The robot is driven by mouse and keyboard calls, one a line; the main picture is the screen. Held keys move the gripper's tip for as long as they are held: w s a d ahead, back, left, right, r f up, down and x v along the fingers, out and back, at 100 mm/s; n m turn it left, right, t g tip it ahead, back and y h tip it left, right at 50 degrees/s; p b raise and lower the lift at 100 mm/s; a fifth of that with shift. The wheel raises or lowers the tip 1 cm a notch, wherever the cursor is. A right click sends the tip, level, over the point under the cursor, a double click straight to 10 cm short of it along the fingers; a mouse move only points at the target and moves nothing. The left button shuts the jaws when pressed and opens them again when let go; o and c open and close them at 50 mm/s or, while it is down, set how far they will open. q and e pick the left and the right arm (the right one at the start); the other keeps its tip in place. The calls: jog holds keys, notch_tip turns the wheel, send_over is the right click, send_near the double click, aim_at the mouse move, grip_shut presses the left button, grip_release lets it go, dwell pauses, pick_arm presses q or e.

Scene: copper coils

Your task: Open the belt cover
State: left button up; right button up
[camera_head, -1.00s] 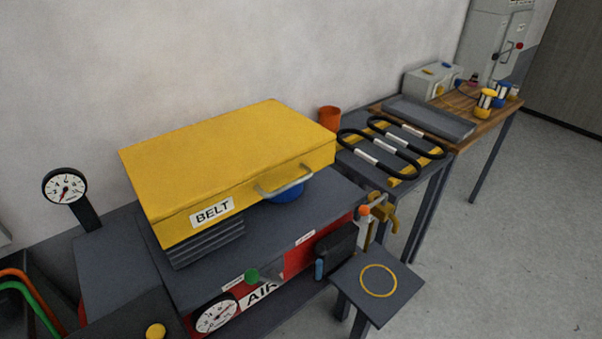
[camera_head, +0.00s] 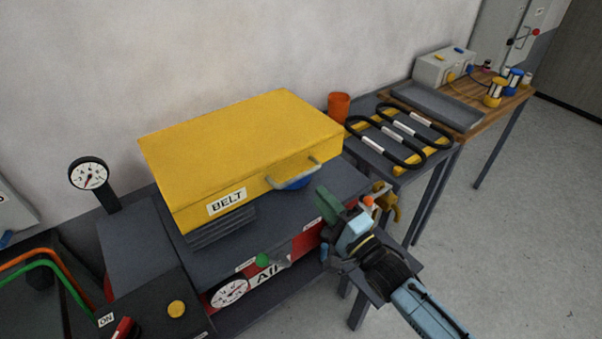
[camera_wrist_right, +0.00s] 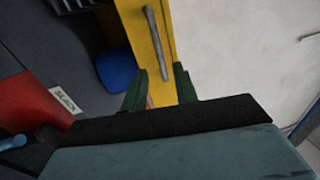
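The yellow belt cover (camera_head: 240,145), labelled BELT, sits shut over the dark machine bench in the head view. Its grey bar handle (camera_head: 293,173) is on the front face near the right end. In the right wrist view the cover (camera_wrist_right: 136,42) and the handle (camera_wrist_right: 157,45) lie ahead of the fingers. My right gripper (camera_head: 328,205) is in front of and below the handle, apart from it. In the wrist view its green fingers (camera_wrist_right: 160,86) are spread with nothing held. My left gripper is not in view.
A blue round part (camera_head: 296,183) shows under the cover's handle end. An orange cup (camera_head: 339,106) stands behind right, beside black belts (camera_head: 400,135) on a table. A gauge (camera_head: 89,174) stands at left. A yellow hook-like part (camera_head: 389,205) is close to my right gripper.

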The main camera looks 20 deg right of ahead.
aim_at(301, 175)
jog(key=x, duration=0.8)
jog(key=shift+w+a, duration=0.15)
jog(key=shift+w, duration=0.15)
grip_shut()
